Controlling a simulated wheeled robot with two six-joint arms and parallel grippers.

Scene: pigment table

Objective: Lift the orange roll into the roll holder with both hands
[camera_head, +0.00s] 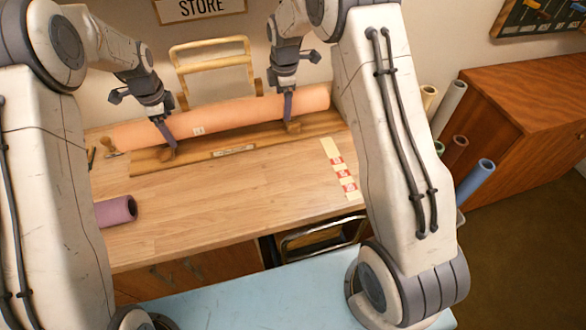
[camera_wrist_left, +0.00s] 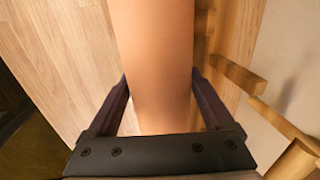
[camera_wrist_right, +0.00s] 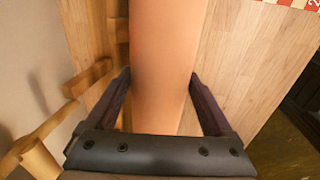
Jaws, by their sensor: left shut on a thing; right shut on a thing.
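The long orange roll (camera_head: 230,113) lies crosswise over the far part of the table, and it also fills the middle of the left wrist view (camera_wrist_left: 155,50) and the right wrist view (camera_wrist_right: 162,50). My left gripper (camera_head: 170,138) is shut on the roll toward its left end, one finger each side. My right gripper (camera_head: 288,108) is shut on it toward its right end. The wooden roll holder (camera_head: 195,159), with a small label on its front, is below and along the roll. Whether the roll touches the holder is hidden.
A purple roll (camera_head: 117,211) lies at the table's left front. A strip with red labels (camera_head: 341,170) lies at the right. A wooden rack (camera_head: 213,65) stands behind. Several coloured rolls stand right of the table, including a blue one (camera_head: 475,182). The table's middle is clear.

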